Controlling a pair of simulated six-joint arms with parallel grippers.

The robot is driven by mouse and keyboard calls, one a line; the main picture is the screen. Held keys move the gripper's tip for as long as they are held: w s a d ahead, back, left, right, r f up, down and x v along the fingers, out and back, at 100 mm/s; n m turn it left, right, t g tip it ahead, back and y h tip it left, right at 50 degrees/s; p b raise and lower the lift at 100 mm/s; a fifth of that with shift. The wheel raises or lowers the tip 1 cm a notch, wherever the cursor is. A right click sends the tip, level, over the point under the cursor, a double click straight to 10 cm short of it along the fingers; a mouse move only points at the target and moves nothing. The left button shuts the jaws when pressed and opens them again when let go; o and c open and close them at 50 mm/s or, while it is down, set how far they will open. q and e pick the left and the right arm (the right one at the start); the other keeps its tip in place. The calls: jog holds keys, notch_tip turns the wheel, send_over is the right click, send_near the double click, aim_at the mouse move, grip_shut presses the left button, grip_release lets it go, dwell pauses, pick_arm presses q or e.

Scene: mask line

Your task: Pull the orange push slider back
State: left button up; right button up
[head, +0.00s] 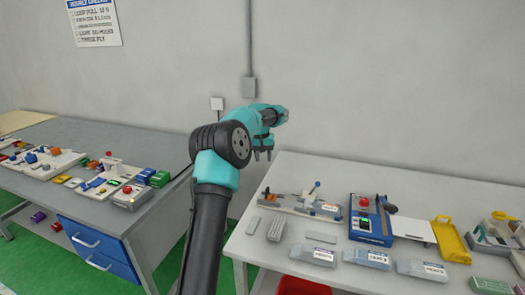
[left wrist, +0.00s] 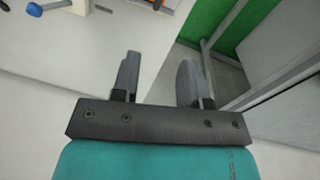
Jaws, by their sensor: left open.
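My left gripper (head: 263,154) is in the air above the gap between the two tables, at the left back edge of the right one. It also shows in the left wrist view (left wrist: 158,76), open, with nothing between its fingers. A small grey fixture (head: 285,202) with a blue-knobbed lever (head: 316,186) stands on the right table. My right gripper is not in view.
The right table (head: 270,262) also holds a blue device (head: 371,222), a yellow holder (head: 450,240) and several grey labelled blocks. The left table (head: 95,137) carries several fixtures with coloured blocks. A red bin (head: 300,287) is under the right table's front edge.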

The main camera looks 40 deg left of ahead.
pick_arm(q)
jog(key=shift+s+a+r, duration=0.1)
jog(key=shift+a+r, duration=0.05)
jog(key=shift+r, duration=1.45)
